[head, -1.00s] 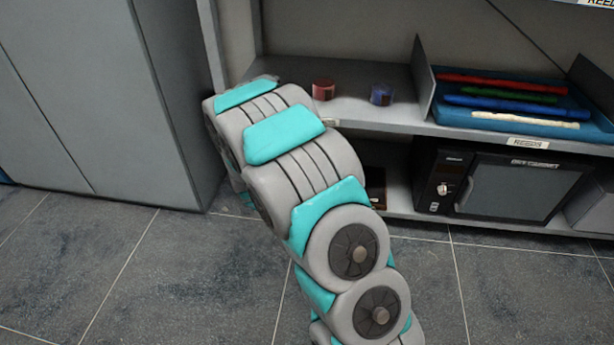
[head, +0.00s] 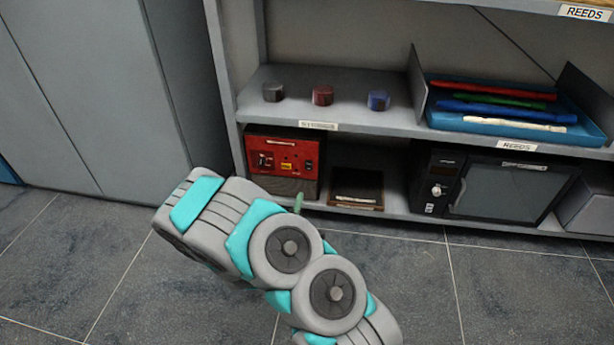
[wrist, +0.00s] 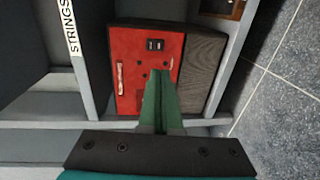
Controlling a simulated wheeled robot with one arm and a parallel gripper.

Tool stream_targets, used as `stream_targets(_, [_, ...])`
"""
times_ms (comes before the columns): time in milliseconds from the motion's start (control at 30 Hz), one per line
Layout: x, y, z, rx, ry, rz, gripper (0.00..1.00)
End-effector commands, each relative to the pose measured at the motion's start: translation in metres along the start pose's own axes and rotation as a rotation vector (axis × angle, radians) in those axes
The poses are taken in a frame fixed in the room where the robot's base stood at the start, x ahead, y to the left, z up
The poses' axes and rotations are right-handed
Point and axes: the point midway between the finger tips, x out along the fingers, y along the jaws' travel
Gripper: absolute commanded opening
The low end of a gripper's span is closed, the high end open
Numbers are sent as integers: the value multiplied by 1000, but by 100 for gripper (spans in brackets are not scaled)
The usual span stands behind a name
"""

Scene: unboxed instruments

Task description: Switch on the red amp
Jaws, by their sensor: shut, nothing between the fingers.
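The red amp (head: 284,151) stands on the lower shelf at its left end. In the wrist view the amp (wrist: 136,82) shows its red front, with a small dark switch block (wrist: 155,44), several dark knobs or holes and a grey speaker grille (wrist: 204,68). My gripper (wrist: 161,74) has green fingers, shut and empty, pointing at the amp's front and covering part of it. In the head view the gripper (head: 299,202) shows only as a small green tip near the amp's lower right. I cannot tell whether it touches. The switch's position is too small to read.
A dark open box (head: 356,190) sits right of the amp, then a black cabinet (head: 510,187). The upper shelf (head: 335,105) above holds small round tins and a blue tray (head: 470,118). A grey cupboard (head: 95,90) stands at left. The floor in front is clear.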

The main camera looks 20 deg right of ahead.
Motion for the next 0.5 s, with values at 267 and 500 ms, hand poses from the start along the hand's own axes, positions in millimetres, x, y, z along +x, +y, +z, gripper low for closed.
stream_targets(267, [0,-1,0,1,-1,-2,0])
stream_targets(500, [9,-6,0,4,-3,-1,0])
